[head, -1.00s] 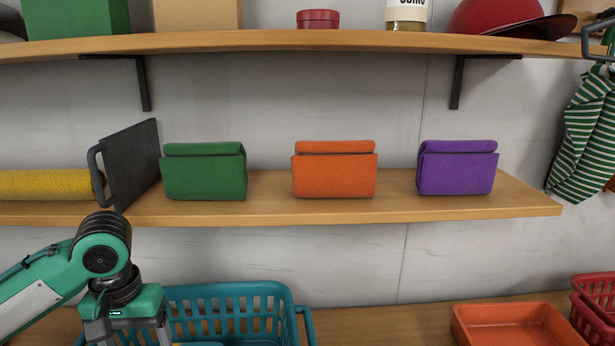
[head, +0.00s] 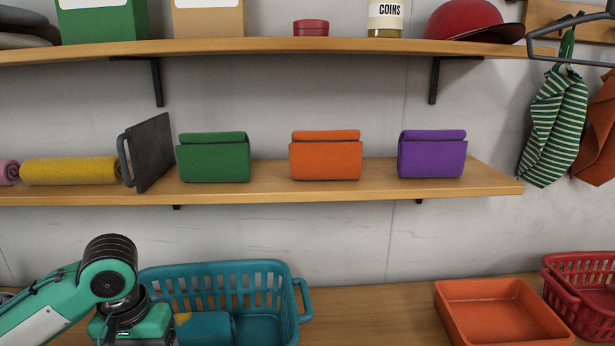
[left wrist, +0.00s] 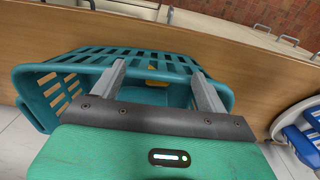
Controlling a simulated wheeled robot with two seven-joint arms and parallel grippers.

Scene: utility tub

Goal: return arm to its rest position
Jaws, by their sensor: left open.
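My left arm (head: 108,268) comes in at the lower left of the head view, beside the teal basket (head: 271,279), with its fingers mostly cut off by the lower edge. In the left wrist view my left gripper (left wrist: 158,68) is open, its two fingers apart and nothing between them. The teal basket (left wrist: 60,65) lies beyond the fingers there. A teal roll with a yellow part (head: 207,328) lies inside the basket; a small yellow patch (left wrist: 157,83) shows between the fingers in the wrist view. My right gripper is not in view.
A shelf (head: 330,190) holds green (head: 214,160), orange (head: 325,158) and purple (head: 432,157) folded cloths, a dark upright divider (head: 150,155) and a yellow roll (head: 70,171). An orange tray (head: 500,312) and red basket (head: 585,290) stand right. The counter (head: 380,310) between is clear.

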